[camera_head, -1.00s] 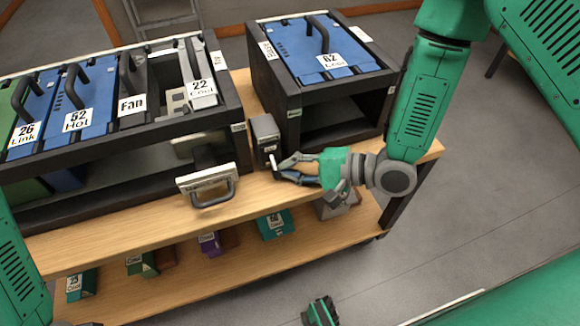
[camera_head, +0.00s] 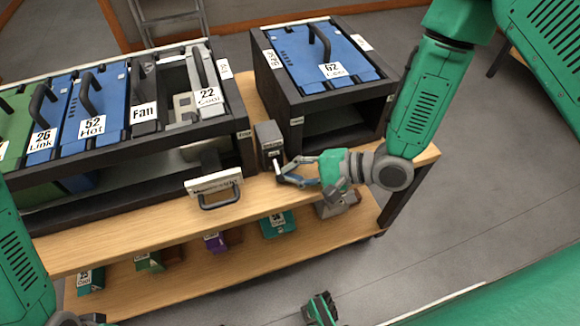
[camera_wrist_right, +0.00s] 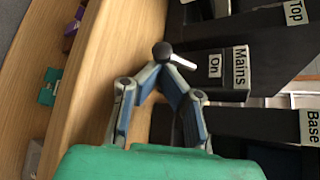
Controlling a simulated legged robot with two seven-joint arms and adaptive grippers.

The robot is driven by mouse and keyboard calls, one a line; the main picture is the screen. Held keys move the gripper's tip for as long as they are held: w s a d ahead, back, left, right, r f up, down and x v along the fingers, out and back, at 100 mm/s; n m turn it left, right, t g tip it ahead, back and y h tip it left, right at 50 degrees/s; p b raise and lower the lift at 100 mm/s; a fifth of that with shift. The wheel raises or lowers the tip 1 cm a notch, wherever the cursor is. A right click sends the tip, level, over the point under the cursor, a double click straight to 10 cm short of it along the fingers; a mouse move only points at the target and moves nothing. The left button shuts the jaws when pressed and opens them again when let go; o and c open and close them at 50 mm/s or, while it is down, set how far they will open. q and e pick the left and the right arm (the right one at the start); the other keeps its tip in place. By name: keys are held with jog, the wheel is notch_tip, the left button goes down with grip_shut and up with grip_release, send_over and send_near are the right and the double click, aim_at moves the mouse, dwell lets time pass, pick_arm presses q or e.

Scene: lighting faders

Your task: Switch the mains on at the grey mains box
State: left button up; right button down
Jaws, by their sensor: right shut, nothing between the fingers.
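The grey mains box (camera_head: 268,138) stands on the upper wooden shelf, between the two dark racks. In the right wrist view its front (camera_wrist_right: 213,75) carries the labels "Mains" and "On". My left gripper is out of view.
The left rack (camera_head: 130,153) holds several labelled modules. The right rack (camera_head: 320,98) holds a blue module marked 62. A white-labelled handle piece (camera_head: 214,183) stands left of the box, near the shelf edge. Small coloured blocks sit on the lower shelf (camera_head: 185,275).

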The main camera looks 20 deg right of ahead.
jog(key=shift+s+r+m+g+p, duration=0.1)
jog(key=shift+r+m+g+p, duration=0.4)
jog(key=shift+p, duration=1.2)
jog(key=shift+s+r+m+g+h+p, duration=0.15)
jog(key=shift+m+g+h+p, duration=0.35)
jog(key=shift+p, duration=0.55)
jog(key=shift+r+p, duration=0.25)
jog(key=shift+p, duration=0.4)
jog(key=shift+r+p, duration=0.15)
jog(key=shift+p, duration=0.2)
jog(key=shift+r, duration=0.15)
jog(key=shift+r+p, duration=0.7)
jog(key=shift+p, duration=0.05)
